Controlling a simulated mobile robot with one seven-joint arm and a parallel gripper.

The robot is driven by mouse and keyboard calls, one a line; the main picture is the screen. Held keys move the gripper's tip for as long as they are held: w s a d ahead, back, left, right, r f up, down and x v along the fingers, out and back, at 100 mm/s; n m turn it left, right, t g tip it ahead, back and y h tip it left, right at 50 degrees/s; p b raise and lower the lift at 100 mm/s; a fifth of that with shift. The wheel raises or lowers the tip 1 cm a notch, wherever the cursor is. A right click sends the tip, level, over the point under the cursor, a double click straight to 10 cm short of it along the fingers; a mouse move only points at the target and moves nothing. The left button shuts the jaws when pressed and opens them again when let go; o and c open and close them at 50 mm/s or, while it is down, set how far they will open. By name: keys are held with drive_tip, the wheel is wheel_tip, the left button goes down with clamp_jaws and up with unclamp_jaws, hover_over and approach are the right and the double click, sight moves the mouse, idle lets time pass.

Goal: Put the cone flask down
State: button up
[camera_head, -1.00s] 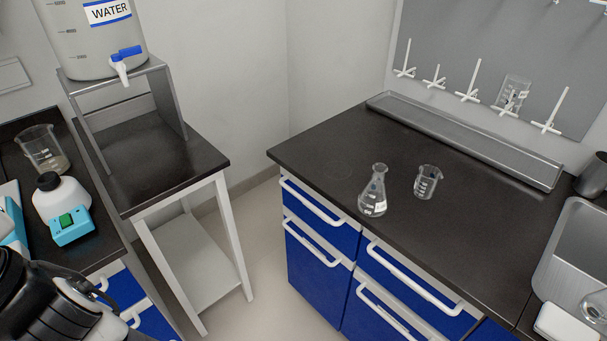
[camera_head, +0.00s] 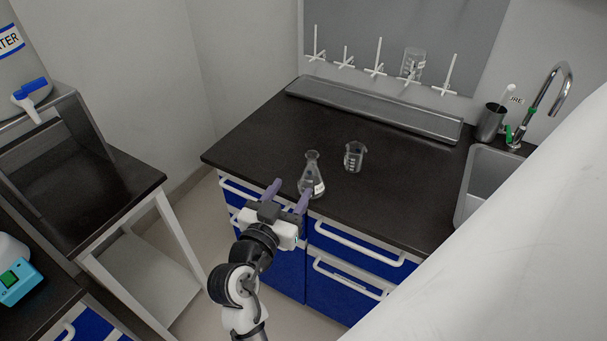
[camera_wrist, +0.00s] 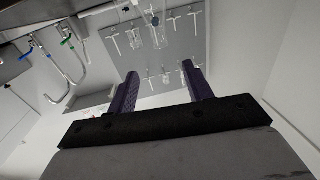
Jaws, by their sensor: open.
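The cone flask (camera_head: 312,183) is clear glass with a white label. It stands upright on the dark countertop (camera_head: 262,135), close to the front edge. My gripper (camera_head: 289,190) is open, with nothing held between its purple fingers. In the head view it is at the counter's front edge, just left of and in front of the flask. The right fingertip overlaps the flask's lower left side in the picture; I cannot tell whether they touch. In the wrist view, the open gripper (camera_wrist: 159,70) shows empty space between the fingers.
A small beaker (camera_head: 355,157) stands right of and behind the flask. A grey trough (camera_head: 370,112) lies along the back, below a peg rack (camera_head: 378,66) holding a glass vessel (camera_head: 412,63). A sink (camera_head: 482,178) is on the right. The counter's left part is clear.

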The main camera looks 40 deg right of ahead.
sight(310, 160)
drive_tip(key=b+x, duration=0.3)
drive_tip(key=x, duration=0.9)
drive_tip(key=shift+w+f+b, duration=0.1)
drive_tip(key=shift+f+b, duration=0.05)
drive_tip(key=shift+b, duration=0.2)
drive_tip(key=shift+w+d+f, duration=0.15)
drive_tip(key=shift+w+d, duration=0.1)
drive_tip(key=shift+d, duration=0.2)
clamp_jaws()
